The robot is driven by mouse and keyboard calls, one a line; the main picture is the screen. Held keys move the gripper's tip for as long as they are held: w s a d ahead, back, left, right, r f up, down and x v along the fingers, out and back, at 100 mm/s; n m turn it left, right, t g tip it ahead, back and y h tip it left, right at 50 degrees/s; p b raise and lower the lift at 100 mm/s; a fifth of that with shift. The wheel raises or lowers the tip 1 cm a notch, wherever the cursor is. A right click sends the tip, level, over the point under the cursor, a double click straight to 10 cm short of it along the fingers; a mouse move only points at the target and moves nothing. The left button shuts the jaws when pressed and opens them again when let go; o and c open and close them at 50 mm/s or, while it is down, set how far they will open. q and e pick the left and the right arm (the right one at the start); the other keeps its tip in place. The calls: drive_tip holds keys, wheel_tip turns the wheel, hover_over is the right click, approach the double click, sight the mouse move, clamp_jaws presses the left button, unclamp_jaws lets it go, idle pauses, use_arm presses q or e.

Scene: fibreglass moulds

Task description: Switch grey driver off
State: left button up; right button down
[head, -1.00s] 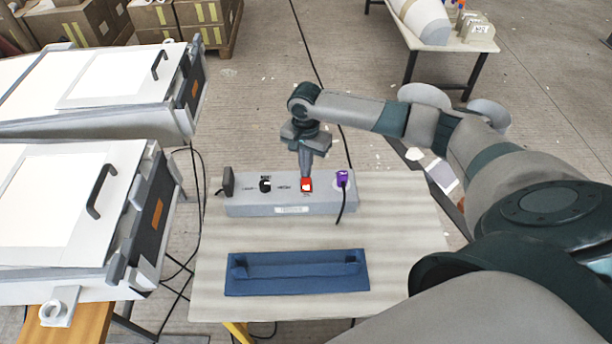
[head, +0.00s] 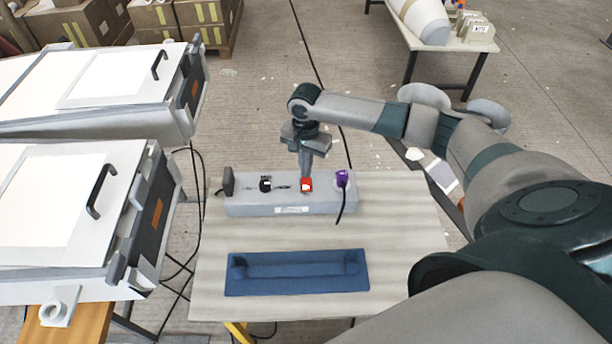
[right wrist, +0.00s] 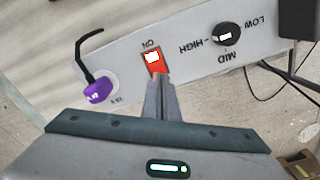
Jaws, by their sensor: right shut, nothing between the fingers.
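The grey driver (head: 250,208) is a long grey box on the table, with a red rocker switch (head: 306,185), a black knob and a purple plug on its top. In the right wrist view the red switch (right wrist: 155,62) has a bright white patch and the word ON beside it. My right gripper (head: 305,176) is shut and empty, pointing down at the switch. In the right wrist view its fingertips (right wrist: 160,80) are at the switch's near edge and cover part of it. I cannot tell whether they touch. My left gripper is not in view.
The black knob (right wrist: 227,34) is marked LOW, MID and HIGH. The purple plug (right wrist: 98,92) has a black cable. A blue tray (head: 300,285) lies in front of the driver on the table (head: 405,240). White-lidded moulds (head: 50,200) stand at the left.

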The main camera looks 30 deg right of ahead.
drive_tip(key=shift+f, duration=0.65)
idle(0.3)
drive_tip(key=shift+r, duration=0.1)
wheel_tip(320, 180, up, 7)
drive_tip(key=p, duration=0.9)
idle(0.4)
idle(0.6)
